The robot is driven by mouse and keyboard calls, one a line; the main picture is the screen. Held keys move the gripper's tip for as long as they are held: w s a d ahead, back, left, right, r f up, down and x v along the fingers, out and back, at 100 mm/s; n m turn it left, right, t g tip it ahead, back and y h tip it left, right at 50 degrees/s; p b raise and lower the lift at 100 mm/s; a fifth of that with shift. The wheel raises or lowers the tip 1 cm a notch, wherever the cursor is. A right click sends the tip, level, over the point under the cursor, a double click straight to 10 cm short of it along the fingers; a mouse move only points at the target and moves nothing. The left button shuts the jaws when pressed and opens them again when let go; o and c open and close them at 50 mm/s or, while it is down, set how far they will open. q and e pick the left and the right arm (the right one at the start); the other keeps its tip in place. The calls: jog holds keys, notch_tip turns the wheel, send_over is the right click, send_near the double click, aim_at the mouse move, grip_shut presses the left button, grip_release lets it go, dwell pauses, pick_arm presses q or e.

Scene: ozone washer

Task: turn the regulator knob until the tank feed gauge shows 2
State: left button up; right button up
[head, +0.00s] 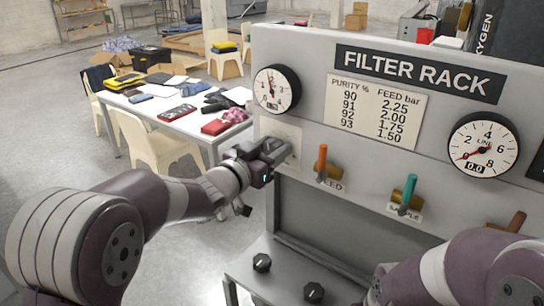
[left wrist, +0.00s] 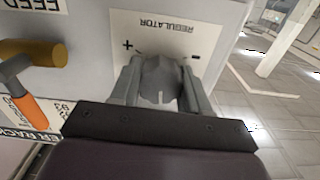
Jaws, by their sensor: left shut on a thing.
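The regulator knob (left wrist: 160,82) is a grey knob on a pale plate marked REGULATOR, with plus and minus signs, in the left wrist view. My left gripper (head: 277,151) is shut on it at the panel's left end, with one finger on each side. In the head view the gripper mostly hides the knob. The round white gauge (head: 276,89) above the gripper has its needle pointing nearly straight up; its small readout is too blurred to read surely. My right arm shows at the lower right, but its gripper is out of view.
The FILTER RACK panel (head: 310,60) has an orange-handled FEED valve (head: 322,158), a teal-handled SAMPLE valve (head: 408,190) and a LINE gauge (head: 483,148) reading 0.0. Black knobs (head: 262,262) sit below. A cluttered white table (head: 175,118) with chairs stands behind at left.

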pick_arm(q)
jog(key=o, duration=1.1)
jog(key=shift+a+r, duration=0.1)
jog(key=shift+r, duration=0.05)
jog(key=shift+c, duration=0.2)
jog(key=shift+s, duration=0.15)
jog(key=shift+s+a, duration=0.15)
jog(key=shift+a, duration=0.05)
jog(key=b+v, duration=0.4)
jog(key=v, duration=0.8)
jog(key=shift+s, duration=0.15)
